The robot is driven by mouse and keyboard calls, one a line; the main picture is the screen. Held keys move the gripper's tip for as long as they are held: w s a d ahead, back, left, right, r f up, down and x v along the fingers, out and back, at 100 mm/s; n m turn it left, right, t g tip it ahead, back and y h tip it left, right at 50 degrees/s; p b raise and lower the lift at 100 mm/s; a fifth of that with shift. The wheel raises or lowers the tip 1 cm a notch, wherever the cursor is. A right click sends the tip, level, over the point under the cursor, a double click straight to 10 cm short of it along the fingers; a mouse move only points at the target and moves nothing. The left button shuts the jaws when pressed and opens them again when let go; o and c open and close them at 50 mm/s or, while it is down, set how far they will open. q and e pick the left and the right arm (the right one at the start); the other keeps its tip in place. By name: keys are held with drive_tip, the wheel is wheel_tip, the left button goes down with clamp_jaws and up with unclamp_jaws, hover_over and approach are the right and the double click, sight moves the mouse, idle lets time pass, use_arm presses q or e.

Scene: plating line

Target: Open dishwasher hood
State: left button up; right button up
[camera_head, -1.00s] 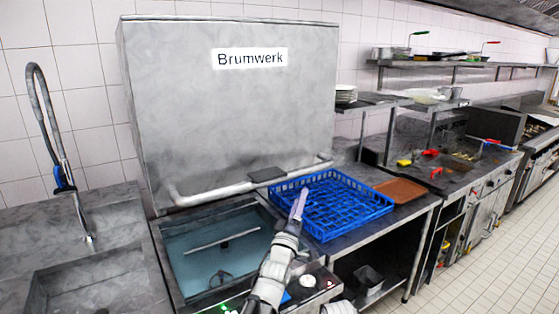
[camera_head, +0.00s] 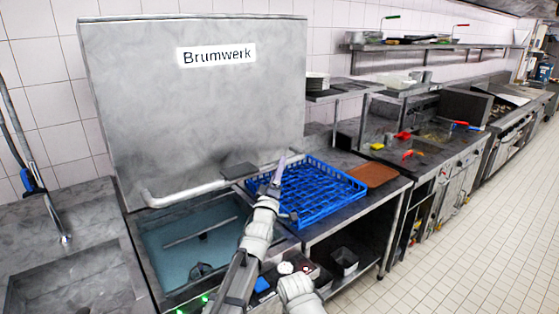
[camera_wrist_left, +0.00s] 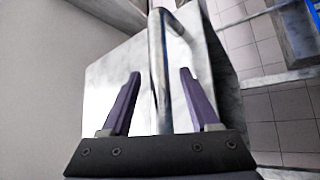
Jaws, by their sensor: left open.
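The grey dishwasher hood (camera_head: 200,110), labelled Brumwerk, stands raised in the head view, with the water-filled basin (camera_head: 190,245) exposed below and in front of it. A silvery bar handle (camera_head: 190,190) runs along its lower front edge. My left gripper (camera_head: 279,172) is at the right part of this handle, its purple fingers pointing up. In the left wrist view the open fingers (camera_wrist_left: 158,100) stand on either side of the handle bar (camera_wrist_left: 158,60), with visible gaps. My right gripper is not in view.
A blue dish rack (camera_head: 310,192) sits on the counter right of the basin, close to my left arm. A brown tray (camera_head: 371,175) lies beyond it. A sink (camera_head: 75,285) with a spray hose is at left. Plates (camera_head: 317,82) stand on a shelf right of the hood.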

use_arm(q)
drive_tip(key=x, duration=0.2)
drive_tip(key=shift+w+d+r+p, duration=0.15)
drive_tip(key=shift+w+p, duration=0.15)
drive_tip(key=shift+w, duration=0.05)
drive_tip(key=shift+s, duration=0.1)
clamp_jaws()
idle(1.0)
